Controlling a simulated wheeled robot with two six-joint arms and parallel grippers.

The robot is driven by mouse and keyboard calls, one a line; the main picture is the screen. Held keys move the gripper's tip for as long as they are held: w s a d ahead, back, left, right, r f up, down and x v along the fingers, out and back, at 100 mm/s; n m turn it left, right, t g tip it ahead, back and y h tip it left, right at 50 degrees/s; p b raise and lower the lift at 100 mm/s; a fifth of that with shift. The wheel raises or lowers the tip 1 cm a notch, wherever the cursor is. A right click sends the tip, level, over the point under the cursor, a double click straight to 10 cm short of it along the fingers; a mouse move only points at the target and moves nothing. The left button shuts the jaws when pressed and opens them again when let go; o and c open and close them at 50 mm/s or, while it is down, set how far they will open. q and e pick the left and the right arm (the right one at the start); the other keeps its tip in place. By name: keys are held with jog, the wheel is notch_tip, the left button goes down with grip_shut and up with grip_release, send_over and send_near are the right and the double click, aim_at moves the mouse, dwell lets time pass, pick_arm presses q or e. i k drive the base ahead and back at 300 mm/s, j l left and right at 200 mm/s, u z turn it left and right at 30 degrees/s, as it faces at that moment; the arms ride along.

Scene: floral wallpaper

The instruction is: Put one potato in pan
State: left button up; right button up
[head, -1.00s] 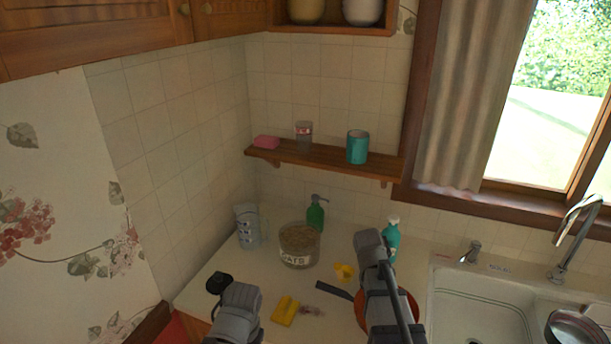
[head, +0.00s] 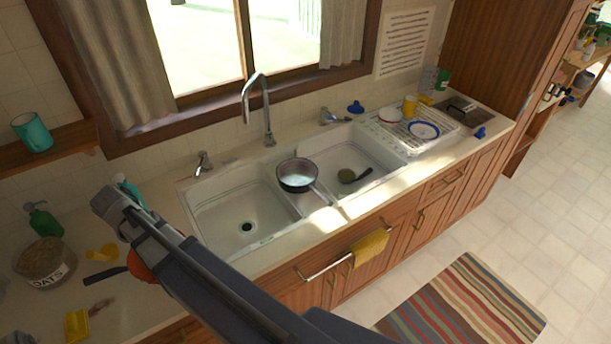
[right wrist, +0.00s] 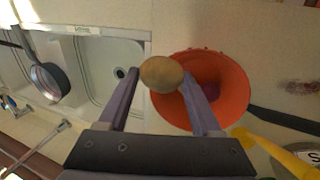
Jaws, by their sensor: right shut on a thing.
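The pan (head: 297,175), dark-rimmed with a long handle, rests on the divider between two sink basins. It also shows at the left in the right wrist view (right wrist: 47,82). A round brown potato (right wrist: 162,74) sits between the fingertips of my right gripper (right wrist: 160,77), which is shut on it. The potato is over the left rim of an orange bowl (right wrist: 235,82), beside the sink edge. In the head view, my right arm hides the potato and most of the orange bowl (head: 139,267). My left gripper is not in view.
A tall faucet (head: 266,110) stands behind the sink. The left basin (head: 240,215) is empty; a dark ladle (head: 352,176) lies in the right basin. A dish rack (head: 395,135) is farther right. An oats jar (head: 45,262) and a green bottle (head: 42,220) stand on the left counter.

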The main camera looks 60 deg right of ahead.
aim_at(293, 178)
jog(key=k+l, duration=0.25)
jog(key=l, duration=0.15)
jog(key=k+l, duration=0.2)
jog(key=l, duration=0.2)
jog(key=k+l, duration=0.25)
jog(key=l, duration=1.15)
jog(key=i+l, duration=0.1)
jog(key=l, duration=0.2)
